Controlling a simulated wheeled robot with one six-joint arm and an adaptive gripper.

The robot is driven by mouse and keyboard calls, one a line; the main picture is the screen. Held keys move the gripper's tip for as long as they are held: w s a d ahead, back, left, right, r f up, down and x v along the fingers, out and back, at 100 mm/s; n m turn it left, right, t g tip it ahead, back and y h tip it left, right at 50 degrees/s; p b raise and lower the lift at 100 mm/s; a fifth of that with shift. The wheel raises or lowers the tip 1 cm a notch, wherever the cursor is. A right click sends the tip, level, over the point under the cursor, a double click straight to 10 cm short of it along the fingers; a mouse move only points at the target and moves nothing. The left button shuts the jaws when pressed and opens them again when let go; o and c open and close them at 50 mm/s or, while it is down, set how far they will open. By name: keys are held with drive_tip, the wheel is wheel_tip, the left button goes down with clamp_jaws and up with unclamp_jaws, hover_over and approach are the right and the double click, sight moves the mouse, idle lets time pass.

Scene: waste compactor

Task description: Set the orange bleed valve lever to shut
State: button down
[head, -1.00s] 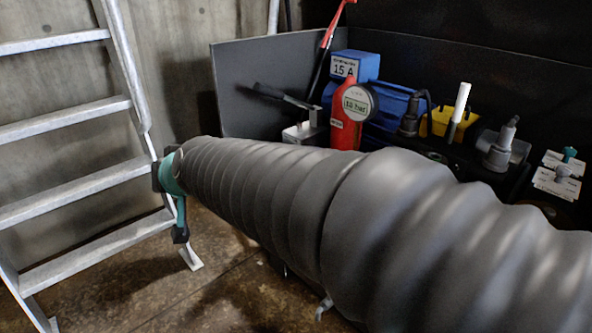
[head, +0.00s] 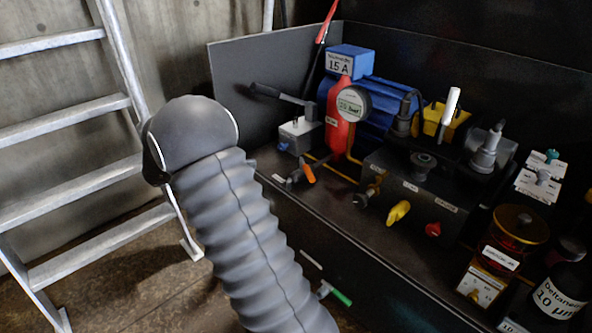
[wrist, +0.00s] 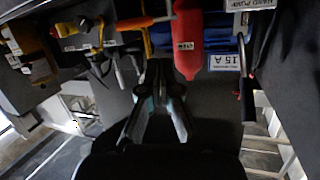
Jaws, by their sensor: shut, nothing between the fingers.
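The orange bleed valve lever (head: 308,173) is small and sits on a metal fitting low at the left of the hydraulic unit, below the red cylinder (head: 341,125). In the head view it slants from upper left to lower right. In the wrist view an orange bar, which looks like this lever (wrist: 143,23), lies nearly level near the top, left of the red cylinder (wrist: 187,45). My gripper (wrist: 159,66) is shut and empty, below and apart from the orange bar in that picture. My arm hides the gripper in the head view.
A blue motor (head: 378,100), a gauge (head: 353,104), a yellow lever (head: 398,212) and a red knob (head: 433,229) crowd the bench. A dark pump handle (head: 277,93) stands behind. A ladder (head: 75,120) is at left.

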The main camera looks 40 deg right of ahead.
drive_tip(key=s+a+f+g, duration=0.1)
drive_tip(key=s+g, duration=0.1)
approach(307, 175)
drive_tip(key=shift+m+g, duration=0.4)
drive_tip(key=x, duration=0.4)
drive_tip(key=w+x, duration=0.1)
drive_tip(key=x, duration=0.2)
drive_tip(key=shift+s+d+f+b, duration=0.1)
drive_tip(key=shift+d+f+b, duration=0.1)
drive_tip(key=shift+d+b, duration=0.1)
drive_tip(key=shift+s, duration=0.1)
